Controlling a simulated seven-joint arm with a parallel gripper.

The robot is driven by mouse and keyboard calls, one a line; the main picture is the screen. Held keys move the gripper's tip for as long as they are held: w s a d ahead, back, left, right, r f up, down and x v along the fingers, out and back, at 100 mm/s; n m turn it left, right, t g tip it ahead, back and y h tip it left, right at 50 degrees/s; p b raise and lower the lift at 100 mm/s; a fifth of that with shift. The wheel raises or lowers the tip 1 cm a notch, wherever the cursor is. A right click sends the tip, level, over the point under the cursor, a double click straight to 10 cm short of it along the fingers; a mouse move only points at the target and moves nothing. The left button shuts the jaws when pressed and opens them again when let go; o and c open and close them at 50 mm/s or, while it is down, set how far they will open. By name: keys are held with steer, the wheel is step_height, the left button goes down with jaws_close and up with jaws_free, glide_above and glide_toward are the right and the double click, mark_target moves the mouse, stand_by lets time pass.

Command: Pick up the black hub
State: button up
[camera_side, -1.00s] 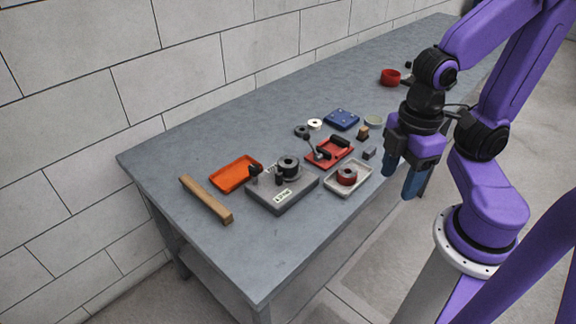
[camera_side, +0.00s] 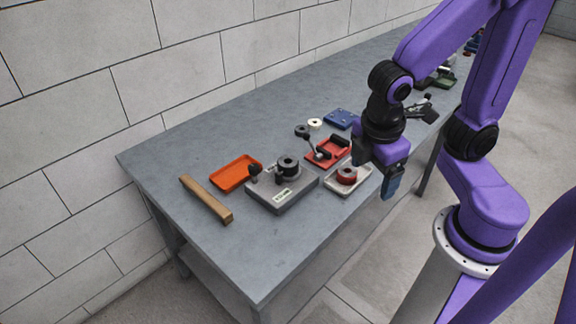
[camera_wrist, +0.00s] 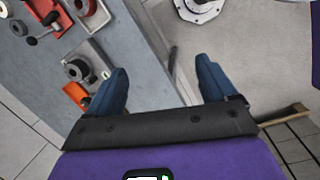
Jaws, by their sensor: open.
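A black cylinder with a hole in its top, which looks like the black hub (camera_side: 288,166), stands upright on a grey block (camera_side: 270,199). It also shows in the wrist view (camera_wrist: 73,71) at the left. A smaller dark ring (camera_side: 302,131) lies farther back beside a white ring; I cannot tell for sure which of the two the task means. My gripper (camera_side: 390,184) hangs to the right of the block, past the table's front edge. In the wrist view its blue fingers (camera_wrist: 163,80) are wide apart with nothing between them.
A pale tray (camera_side: 336,189) with a dark red ring (camera_side: 347,175) lies between the block and my gripper. Behind are a red fixture (camera_side: 315,157) with a lever and a blue plate (camera_side: 341,119). An orange tray (camera_side: 228,178) and wooden bar (camera_side: 205,200) lie left. The front left tabletop is clear.

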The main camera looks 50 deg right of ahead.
steer(key=w+a+f+n+t+h, duration=0.1)
steer(key=w+a+f+n+h, duration=0.15)
steer(key=w, duration=0.35)
steer(key=w+a+f+n+t+h, duration=0.1)
steer(key=w+a+f+n+h, duration=0.2)
steer(key=w, duration=0.4)
steer(key=n+t+h, duration=0.3)
steer(key=n+h, duration=0.1)
glide_toward(286, 165)
steer(key=x, duration=0.5)
steer(key=shift+s+f, duration=0.2)
steer(key=shift+f, duration=0.15)
steer(key=shift+t+h, duration=0.25)
steer(key=shift+t, duration=0.05)
steer(key=shift+x, duration=2.65)
steer(key=shift+w+r, duration=0.15)
